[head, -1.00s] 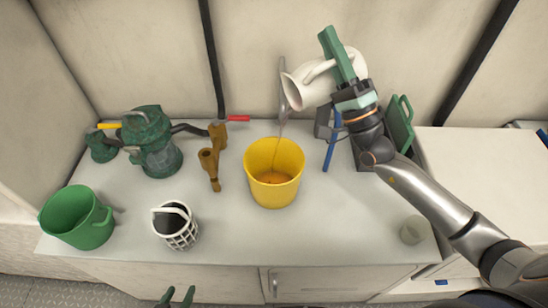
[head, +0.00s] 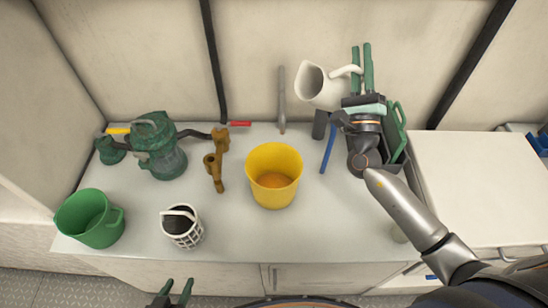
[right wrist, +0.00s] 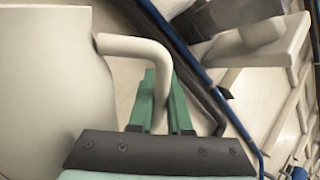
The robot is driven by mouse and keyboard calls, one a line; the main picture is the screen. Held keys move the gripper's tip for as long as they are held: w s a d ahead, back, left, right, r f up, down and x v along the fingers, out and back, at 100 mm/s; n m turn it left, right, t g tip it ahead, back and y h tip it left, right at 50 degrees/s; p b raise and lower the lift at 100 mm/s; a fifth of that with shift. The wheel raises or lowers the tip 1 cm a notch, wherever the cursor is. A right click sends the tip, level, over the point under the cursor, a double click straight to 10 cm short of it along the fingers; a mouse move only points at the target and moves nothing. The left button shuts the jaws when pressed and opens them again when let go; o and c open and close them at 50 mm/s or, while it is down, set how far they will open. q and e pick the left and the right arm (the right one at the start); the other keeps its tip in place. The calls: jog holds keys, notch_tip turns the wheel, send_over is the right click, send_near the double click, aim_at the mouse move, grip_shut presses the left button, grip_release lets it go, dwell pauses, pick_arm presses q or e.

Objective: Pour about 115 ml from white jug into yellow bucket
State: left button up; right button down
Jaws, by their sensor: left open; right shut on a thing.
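The white jug (head: 323,86) is held up behind and to the right of the yellow bucket, nearly upright with a slight tilt. Its pale body (right wrist: 40,90) and handle (right wrist: 135,48) fill the left of the right wrist view. My right gripper (head: 362,68) is shut on the jug's handle; its green fingers (right wrist: 160,105) show around the handle. The yellow bucket (head: 274,160) stands upright on the counter with some amber liquid (head: 274,181) at its bottom. No stream shows between jug and bucket. My left gripper (head: 173,291) is open and empty at the bottom edge, in front of the counter.
On the counter (head: 235,230) stand a green bucket (head: 90,218), a white basket (head: 182,226), a dark green pump (head: 157,147) and a brown fitting (head: 215,163). A blue-handled tool (head: 328,149) and a dark caddy (head: 394,148) are to the right. The front middle is clear.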

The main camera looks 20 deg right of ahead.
jog(key=shift+d+f+m+g+h, duration=0.15)
jog(key=shift+f+m+g+h, duration=0.4)
jog(key=shift+f+m, duration=0.25)
jog(key=shift+d+f+m+g+h, duration=0.15)
jog(key=shift+f+m+g+h, duration=0.15)
jog(key=shift+m, duration=0.4)
jog(key=d+m+g+p, duration=0.1)
jog(key=d+f+m+g+h+p, duration=0.1)
jog(key=m+p, duration=0.1)
jog(key=m+g+p, duration=0.1)
jog(key=m+p, duration=0.1)
jog(key=shift+w+d+f+g+h, duration=0.25)
jog(key=shift+w+d+f, duration=0.1)
jog(key=shift+d+f, duration=0.05)
jog(key=shift+w+d+f+m+g+y, duration=0.1)
jog(key=shift+f+m+g+y, duration=0.35)
jog(key=shift+m+g, duration=0.3)
jog(key=shift+d+f+m+g+y, duration=0.1)
jog(key=shift+f+m+g+y, duration=0.15)
jog(key=shift+f+m+g, duration=0.35)
jog(key=shift+a+m, duration=0.1)
jog(key=shift+m, duration=0.15)
